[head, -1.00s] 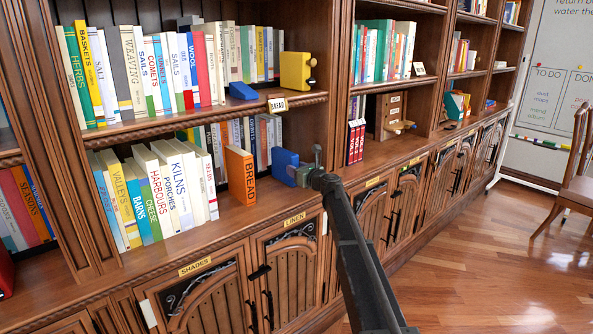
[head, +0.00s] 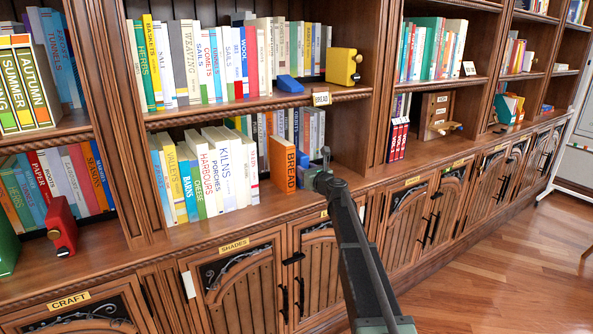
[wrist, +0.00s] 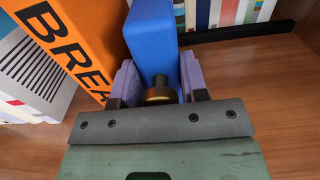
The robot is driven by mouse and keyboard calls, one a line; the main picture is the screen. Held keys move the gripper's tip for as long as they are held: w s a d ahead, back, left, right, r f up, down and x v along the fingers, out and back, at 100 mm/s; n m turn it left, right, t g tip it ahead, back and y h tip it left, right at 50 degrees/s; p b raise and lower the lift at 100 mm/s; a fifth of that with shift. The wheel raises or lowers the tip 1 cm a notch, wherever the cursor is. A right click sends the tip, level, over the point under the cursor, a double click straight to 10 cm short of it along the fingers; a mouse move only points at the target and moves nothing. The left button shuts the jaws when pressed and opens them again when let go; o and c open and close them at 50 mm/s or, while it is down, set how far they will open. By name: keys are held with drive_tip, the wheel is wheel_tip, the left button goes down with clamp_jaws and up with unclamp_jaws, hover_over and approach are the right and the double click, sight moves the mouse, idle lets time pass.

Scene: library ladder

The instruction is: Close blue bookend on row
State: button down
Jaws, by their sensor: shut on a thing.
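The blue bookend (head: 303,162) stands on the lower shelf just right of the orange BREAD book (head: 283,168). In the head view my gripper (head: 318,176) hides much of it.
More books (head: 262,128) stand behind, along the back of the shelf. On the shelf above are a second blue bookend (head: 290,84) and a yellow one (head: 343,66). The cabinet upright (head: 380,90) rises to the right, with bare shelf (head: 350,178) before it.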

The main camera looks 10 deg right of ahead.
drive_tip(key=shift+d, duration=0.15)
drive_tip(key=c, duration=0.8)
unclamp_jaws()
